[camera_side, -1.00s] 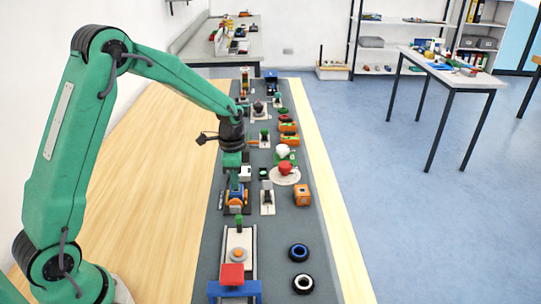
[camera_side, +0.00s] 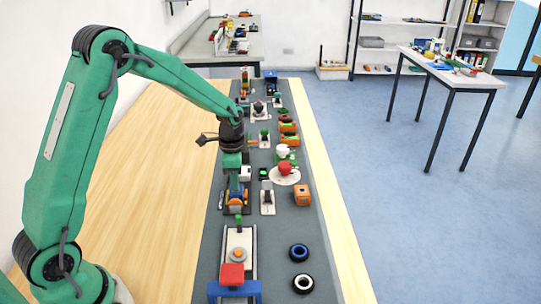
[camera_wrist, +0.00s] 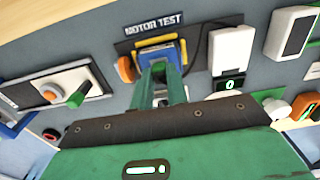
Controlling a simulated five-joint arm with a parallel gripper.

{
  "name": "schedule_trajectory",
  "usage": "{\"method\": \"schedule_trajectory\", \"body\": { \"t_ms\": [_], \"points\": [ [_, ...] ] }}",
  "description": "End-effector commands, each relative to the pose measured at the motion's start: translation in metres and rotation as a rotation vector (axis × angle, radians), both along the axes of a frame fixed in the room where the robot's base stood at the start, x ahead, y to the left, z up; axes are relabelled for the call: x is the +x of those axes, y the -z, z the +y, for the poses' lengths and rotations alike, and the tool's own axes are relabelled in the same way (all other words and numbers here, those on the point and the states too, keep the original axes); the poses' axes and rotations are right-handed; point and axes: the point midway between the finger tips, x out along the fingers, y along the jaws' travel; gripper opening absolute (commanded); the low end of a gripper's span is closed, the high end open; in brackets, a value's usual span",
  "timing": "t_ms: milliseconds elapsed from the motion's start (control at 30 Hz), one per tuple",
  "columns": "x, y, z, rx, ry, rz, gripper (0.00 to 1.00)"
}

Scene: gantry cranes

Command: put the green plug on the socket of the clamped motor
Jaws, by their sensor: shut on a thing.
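The clamped motor (camera_wrist: 160,54) is blue, in a yellow clamp under a "MOTOR TEST" label, with an orange disc on its left side in the wrist view. In the side view the motor (camera_side: 236,199) stands on the left part of the dark mat. My gripper (camera_wrist: 158,72) is right over the motor, pointing down, with its green fingers shut on the green plug. It also shows in the side view (camera_side: 233,180). The plug is mostly hidden between the fingers. The socket is hidden behind them, so I cannot tell whether the plug touches it.
A gantry crane with a red block (camera_side: 231,274) and blue beam stands nearer the camera. A white device (camera_wrist: 226,50) with a dark cable is close right of the motor. An orange box (camera_side: 302,195) and two rings (camera_side: 299,253) lie at the mat's right side.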

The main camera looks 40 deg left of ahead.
Motion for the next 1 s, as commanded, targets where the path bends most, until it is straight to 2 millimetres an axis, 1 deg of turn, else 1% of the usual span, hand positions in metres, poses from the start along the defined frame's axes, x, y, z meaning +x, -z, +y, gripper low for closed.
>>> {"method": "schedule_trajectory", "body": {
  "t_ms": [667, 700, 767, 800, 1000],
  "points": [
    [0.0, 0.003, 0.0, 0.0, 0.0, 0.0, 0.0],
    [0.0, 0.003, 0.0, 0.0, 0.0, 0.0, 0.21],
    [0.0, 0.003, 0.0, 0.0, 0.0, 0.0, 0.33],
    [0.0, 0.003, 0.0, 0.0, 0.0, 0.0, 0.41],
    [0.0, 0.003, 0.0, 0.0, 0.0, 0.0, 0.41]
  ]
}}
